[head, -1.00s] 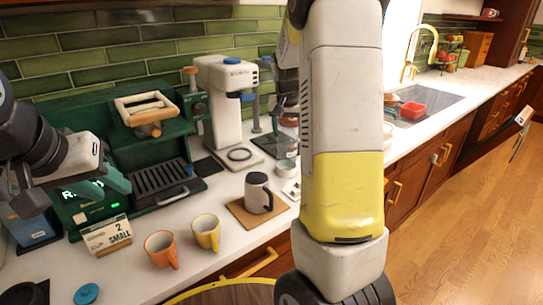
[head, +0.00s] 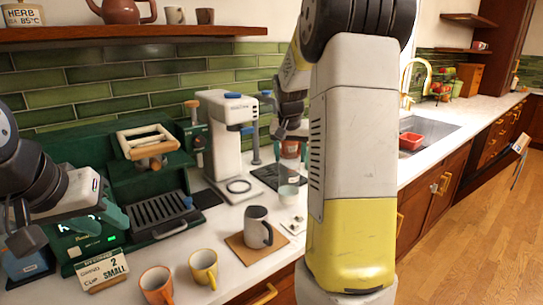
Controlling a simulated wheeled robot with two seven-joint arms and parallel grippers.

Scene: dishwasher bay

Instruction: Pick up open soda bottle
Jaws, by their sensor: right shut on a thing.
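My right gripper (head: 291,131) is at the back of the counter, right of the white coffee machine, pointing down. It is shut on a bottle (head: 290,149) with a reddish-brown part, which I take to be the soda bottle. The bottle is small in view and its top is hidden by the fingers. I cannot tell whether its base touches the counter. My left gripper (head: 25,238) is at the left edge, in front of the green espresso machine. Its fingers are partly unclear, and I see nothing held in it.
The white coffee machine (head: 226,140) and green espresso machine (head: 110,170) stand along the wall. A grey mug (head: 257,228) sits on a board. Orange (head: 157,286) and yellow (head: 203,268) mugs are at the front. A shelf (head: 120,32) is above.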

